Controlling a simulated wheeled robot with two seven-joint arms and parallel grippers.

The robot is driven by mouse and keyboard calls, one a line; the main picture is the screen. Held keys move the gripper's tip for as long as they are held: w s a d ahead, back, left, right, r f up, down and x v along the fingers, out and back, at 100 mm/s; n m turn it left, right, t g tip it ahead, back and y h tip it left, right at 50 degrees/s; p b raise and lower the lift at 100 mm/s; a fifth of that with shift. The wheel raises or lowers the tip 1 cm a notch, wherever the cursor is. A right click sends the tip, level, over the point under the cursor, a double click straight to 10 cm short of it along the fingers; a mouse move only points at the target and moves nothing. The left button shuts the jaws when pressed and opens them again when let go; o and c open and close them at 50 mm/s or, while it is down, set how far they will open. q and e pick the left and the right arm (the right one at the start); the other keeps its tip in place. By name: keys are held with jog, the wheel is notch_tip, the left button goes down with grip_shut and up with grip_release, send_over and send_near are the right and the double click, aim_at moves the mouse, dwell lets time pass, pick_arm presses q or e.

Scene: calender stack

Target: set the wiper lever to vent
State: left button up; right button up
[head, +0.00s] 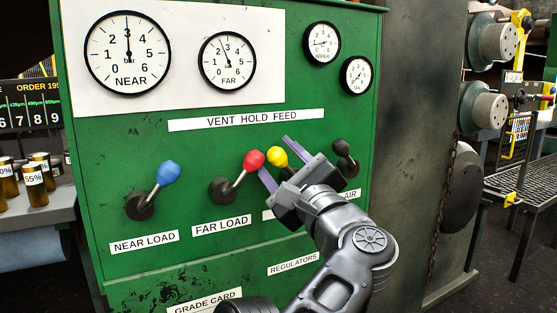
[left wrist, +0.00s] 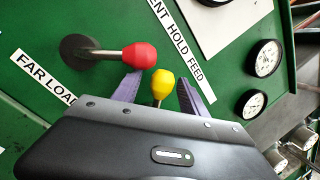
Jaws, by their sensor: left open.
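The green panel (head: 110,200) has a row of levers under a VENT HOLD FEED strip (head: 246,120). The yellow-knobbed lever (head: 277,156) is third from the left; its base and most of the label below it are hidden by my left gripper (head: 274,154), so I cannot read which lever it is. My left gripper is open, with its purple fingers on either side of the yellow knob (left wrist: 163,82). In the left wrist view, gaps show between the knob and both fingers (left wrist: 160,80). My right gripper is not in view.
The red-knobbed lever (head: 254,159) is close beside the left finger. A blue-knobbed lever (head: 168,172) stands farther left, and a black lever (head: 343,150) is right of the gripper. Gauges, including the FAR gauge (head: 227,61), sit above. Labelled jars (head: 34,180) stand at far left.

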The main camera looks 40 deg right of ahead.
aim_at(282, 164)
pick_arm(q)
jog(key=shift+s+a+f+b, duration=0.1)
jog(key=shift+s+f+b, duration=0.05)
jog(key=shift+s+b, duration=0.25)
jog(key=b+v, duration=0.2)
jog(key=v, duration=0.4)
jog(key=shift+s+a, duration=0.2)
jog(key=shift+s, duration=0.25)
